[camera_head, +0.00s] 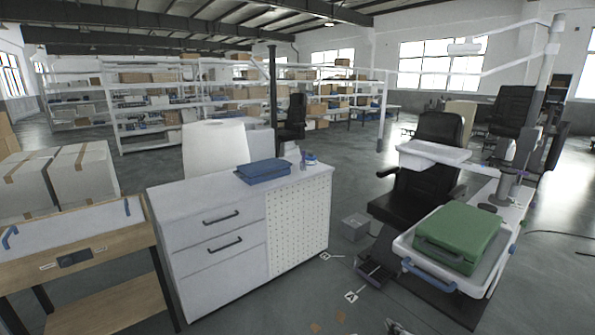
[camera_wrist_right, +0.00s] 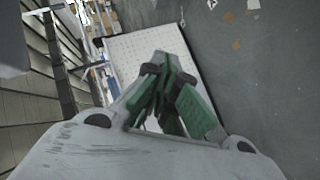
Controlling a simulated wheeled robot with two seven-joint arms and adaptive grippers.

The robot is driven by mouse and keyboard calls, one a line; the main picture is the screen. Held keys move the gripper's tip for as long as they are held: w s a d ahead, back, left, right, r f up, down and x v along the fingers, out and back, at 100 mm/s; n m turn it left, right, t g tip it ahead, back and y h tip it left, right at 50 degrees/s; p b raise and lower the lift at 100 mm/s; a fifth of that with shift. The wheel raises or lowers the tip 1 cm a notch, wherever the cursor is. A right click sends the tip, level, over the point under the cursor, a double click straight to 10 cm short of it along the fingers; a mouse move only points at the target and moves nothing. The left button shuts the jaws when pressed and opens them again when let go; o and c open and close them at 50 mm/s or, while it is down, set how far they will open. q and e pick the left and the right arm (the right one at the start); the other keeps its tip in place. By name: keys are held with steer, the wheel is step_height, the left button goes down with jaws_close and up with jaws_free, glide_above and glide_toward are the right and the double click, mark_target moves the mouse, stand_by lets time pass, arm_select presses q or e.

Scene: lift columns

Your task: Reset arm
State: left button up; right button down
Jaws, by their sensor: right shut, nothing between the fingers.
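My right gripper (camera_wrist_right: 163,70) shows in the right wrist view, with its dark and green fingers closed together and nothing between them. It points toward the white perforated panel of the cabinet, apart from it as far as I can tell. In the head view only a small grey piece of what looks like my right gripper (camera_head: 396,328) shows at the bottom edge; the rest is cut off. My left gripper is in neither view.
A white drawer cabinet (camera_head: 213,262) stands in the middle with a blue case (camera_head: 263,171) on top. A green case (camera_head: 458,236) lies on a white tray (camera_head: 408,247) at right, near a black chair (camera_head: 436,150). Cardboard boxes (camera_head: 84,176) stand at left.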

steer(key=s+d+f+m+g, duration=0.25)
steer(key=s+f, duration=0.25)
steer(key=f, duration=0.5)
steer(key=s+d+f+m+g, duration=0.15)
steer(key=s+d+f, duration=0.25)
steer(key=f, duration=0.5)
steer(key=s+d+f+m+g+h, duration=0.1)
steer(key=s+d+f+m+g, duration=0.15)
steer(key=s+f, duration=1.1)
steer(key=s+a+f+m+g, duration=0.15)
steer(key=s+f, duration=0.25)
steer(key=s, duration=0.5)
steer(key=s+a+f+m+g, duration=0.1)
steer(key=s+a+f+g, duration=0.1)
steer(key=s+f, duration=0.45)
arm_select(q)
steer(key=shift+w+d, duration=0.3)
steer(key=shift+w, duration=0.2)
arm_select(e)
steer(key=s+a+g, duration=0.1)
steer(key=s+a, duration=0.3)
steer(key=s, duration=0.4)
steer(key=s+a+f+g+y, duration=0.1)
steer(key=s+a, duration=0.3)
steer(key=s, duration=0.4)
steer(key=shift+f+m, duration=0.25)
steer(key=shift+m, duration=0.15)
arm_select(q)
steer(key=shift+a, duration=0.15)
